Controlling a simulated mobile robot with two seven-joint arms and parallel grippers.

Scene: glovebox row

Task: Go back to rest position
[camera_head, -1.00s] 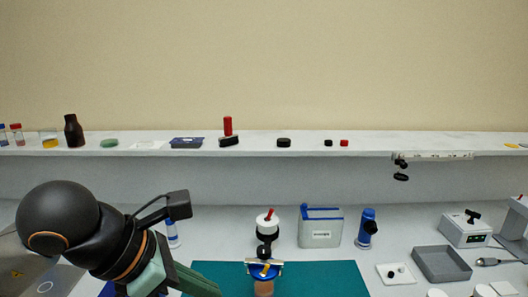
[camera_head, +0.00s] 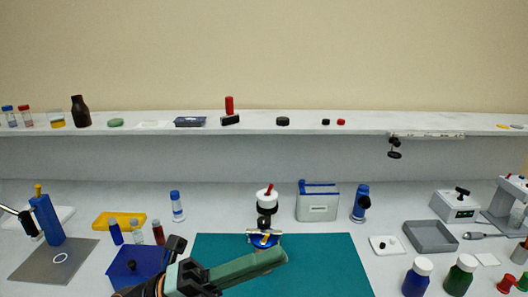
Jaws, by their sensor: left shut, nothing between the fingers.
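My left gripper (camera_head: 280,256) comes in from the bottom left, over the teal mat (camera_head: 325,268). Its green fingers are shut with nothing between them and point to the right. The fingertips appear just in front of the blue and brass part of a small device (camera_head: 266,208) with a white and black top and a red knob. I cannot tell whether they touch it. The gripper hides part of the mat and the device's lower end. My right gripper is not in view.
A blue box (camera_head: 135,262) and a yellow tray (camera_head: 119,221) lie left of the mat, with small bottles near them. A grey-white container (camera_head: 318,205) stands behind the mat. A grey tray (camera_head: 431,237) and capped bottles (camera_head: 418,278) are at right. A shelf (camera_head: 350,130) runs behind.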

